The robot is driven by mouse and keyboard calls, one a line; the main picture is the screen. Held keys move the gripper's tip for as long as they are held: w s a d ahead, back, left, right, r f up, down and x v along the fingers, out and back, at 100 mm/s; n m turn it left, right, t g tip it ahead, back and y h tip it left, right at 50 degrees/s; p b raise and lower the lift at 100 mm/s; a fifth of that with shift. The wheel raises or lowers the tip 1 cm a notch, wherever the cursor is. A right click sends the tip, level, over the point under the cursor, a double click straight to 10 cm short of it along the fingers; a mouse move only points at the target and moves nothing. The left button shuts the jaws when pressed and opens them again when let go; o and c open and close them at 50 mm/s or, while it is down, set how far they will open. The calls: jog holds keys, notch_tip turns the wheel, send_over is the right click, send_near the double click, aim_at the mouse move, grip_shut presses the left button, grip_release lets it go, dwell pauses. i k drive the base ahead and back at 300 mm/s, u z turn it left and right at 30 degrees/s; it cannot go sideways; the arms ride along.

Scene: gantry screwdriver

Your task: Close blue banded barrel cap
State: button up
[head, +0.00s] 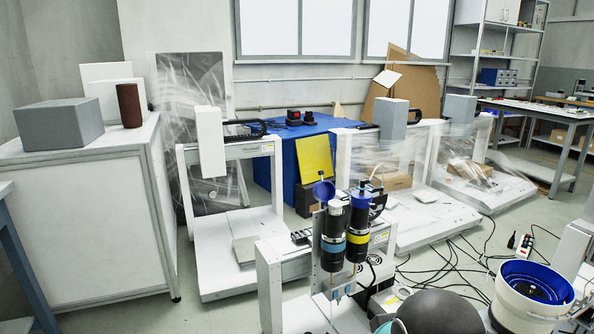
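Two dark upright barrels stand side by side on a metal stand (318,262) in the lower middle of the head view. The left one, the blue banded barrel (332,258), has a light blue band around its middle. Its blue round cap (323,190) is tilted up above the barrel's top, to the left, and looks open. The right barrel (357,222) has a yellow band, and a blue top that looks closed. My gripper is not in view, so its state is not shown.
A white gantry machine (225,245) stands behind to the left, with more wrapped gantries to the right. A white bowl feeder with a blue rim (533,282) stands at the lower right. Cables (440,265) lie on the floor. A white cabinet (90,230) stands at the left.

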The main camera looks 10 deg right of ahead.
aim_at(323, 191)
jog(key=z, duration=0.95)
jog(key=k, duration=0.95)
jog(key=u, duration=0.65)
jog(key=i, duration=1)
